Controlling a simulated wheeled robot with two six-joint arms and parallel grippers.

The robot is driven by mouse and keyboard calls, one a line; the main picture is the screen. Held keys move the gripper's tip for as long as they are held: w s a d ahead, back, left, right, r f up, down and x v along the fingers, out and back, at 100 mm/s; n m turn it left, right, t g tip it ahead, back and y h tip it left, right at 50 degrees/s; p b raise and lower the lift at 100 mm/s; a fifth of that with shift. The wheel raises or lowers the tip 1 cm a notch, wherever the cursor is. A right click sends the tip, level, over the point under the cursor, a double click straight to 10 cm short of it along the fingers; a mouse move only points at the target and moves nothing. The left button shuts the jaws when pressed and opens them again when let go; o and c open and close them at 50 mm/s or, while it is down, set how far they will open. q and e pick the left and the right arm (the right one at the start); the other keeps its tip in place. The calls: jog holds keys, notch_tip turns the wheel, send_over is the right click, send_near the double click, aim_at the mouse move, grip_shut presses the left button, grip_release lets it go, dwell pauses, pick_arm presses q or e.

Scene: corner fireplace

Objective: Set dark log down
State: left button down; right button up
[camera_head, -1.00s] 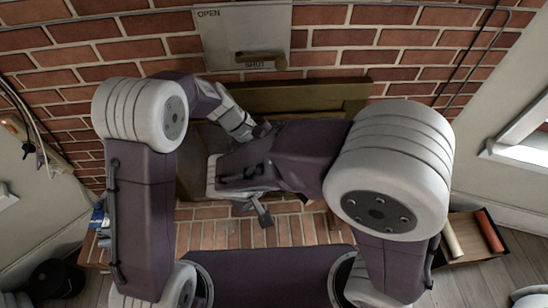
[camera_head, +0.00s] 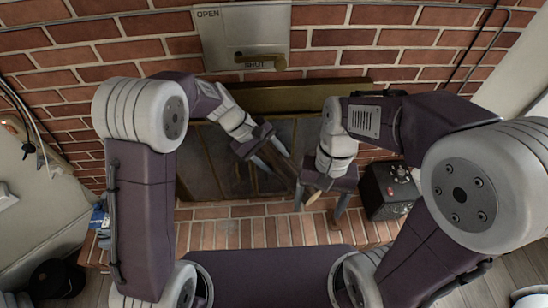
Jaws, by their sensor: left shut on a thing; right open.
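My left gripper (camera_head: 279,160) is shut on the dark log (camera_head: 287,177) in front of the fireplace opening. The log slants down to the right, and a pale tan end (camera_head: 314,197) shows near my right gripper. My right gripper (camera_head: 319,204) is open, with its fingers pointing down and spread on either side of that pale end. I cannot tell whether they touch it. The log is partly hidden by the grippers, and I cannot tell whether it touches anything below.
The brick hearth (camera_head: 225,234) is bare in front of the fireplace. A dark box with knobs (camera_head: 388,190) stands right of my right gripper. A wooden beam (camera_head: 290,98) runs above the opening, below a metal OPEN/SHUT plate (camera_head: 243,38).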

jog(key=w+d+f+n+t, duration=0.2)
jog(key=w+d+f+t, duration=0.2)
jog(key=w+d+f, duration=0.1)
jog(key=shift+d+f+h, duration=0.4)
jog(key=shift+d+f, duration=0.05)
jog(key=shift+f, duration=0.25)
jog(key=s+a+r+m+g, duration=0.1)
jog(key=s+a+r+g, duration=0.35)
jog(key=a+r, duration=0.2)
jog(key=w+a+f+n+t+h, duration=0.1)
jog(key=a+n+t, duration=0.2)
jog(key=a, duration=0.4)
jog(key=w+a+f+n+t+h, duration=0.1)
jog(key=a+f+n+t, duration=0.1)
jog(key=a+n+t, duration=0.2)
jog(key=a+n, duration=0.2)
jog(key=shift+w+a+h, duration=0.3)
jog(key=shift+a+h, duration=0.1)
